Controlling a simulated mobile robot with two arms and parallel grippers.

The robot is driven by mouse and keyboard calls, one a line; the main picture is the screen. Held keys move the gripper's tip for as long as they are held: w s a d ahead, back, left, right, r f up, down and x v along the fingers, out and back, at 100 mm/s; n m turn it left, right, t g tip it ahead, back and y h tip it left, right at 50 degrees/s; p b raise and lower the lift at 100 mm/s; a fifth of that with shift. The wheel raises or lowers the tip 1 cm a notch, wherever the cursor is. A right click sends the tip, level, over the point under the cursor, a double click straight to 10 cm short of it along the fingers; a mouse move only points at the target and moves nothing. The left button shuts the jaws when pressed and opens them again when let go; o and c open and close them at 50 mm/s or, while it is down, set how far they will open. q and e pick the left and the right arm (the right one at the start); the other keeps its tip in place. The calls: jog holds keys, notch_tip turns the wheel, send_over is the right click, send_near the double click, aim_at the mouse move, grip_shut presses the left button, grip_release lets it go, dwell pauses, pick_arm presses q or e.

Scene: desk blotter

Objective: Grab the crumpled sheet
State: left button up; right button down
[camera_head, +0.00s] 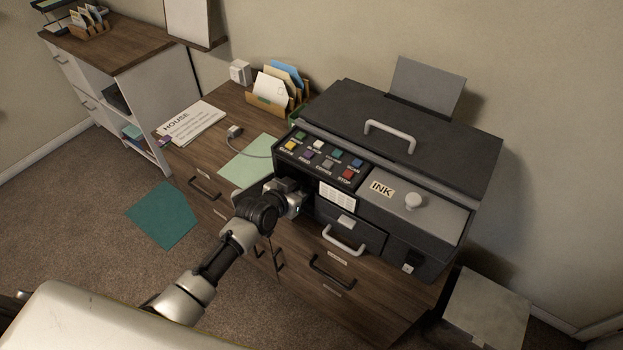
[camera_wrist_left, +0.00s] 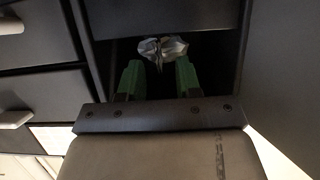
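The crumpled sheet (camera_wrist_left: 162,49) is a small silvery-grey wad inside a dark opening, seen in the left wrist view. In the head view it is hidden by my gripper and the machine. My left gripper (camera_wrist_left: 160,70) has two green fingers spread apart, reaching into the opening. The sheet lies just ahead of the fingertips, its lower part dipping between them; I cannot tell whether they touch it. In the head view the left gripper (camera_head: 296,198) is at the left front of the dark printer (camera_head: 345,115). My right gripper is not in view.
The printer stands on a wooden desk (camera_head: 232,110) with drawers. Its walls and top edge closely frame the opening around my fingers. A pale green sheet (camera_head: 246,165) lies left of the printer, near a cable plug (camera_head: 234,131). A letter holder (camera_head: 277,90) stands behind.

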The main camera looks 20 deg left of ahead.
pick_arm(q)
jog(key=shift+w+d+f, duration=0.1)
jog(key=shift+w+f, duration=0.1)
jog(key=shift+w, duration=0.15)
grip_shut()
jog(key=shift+r, duration=0.15)
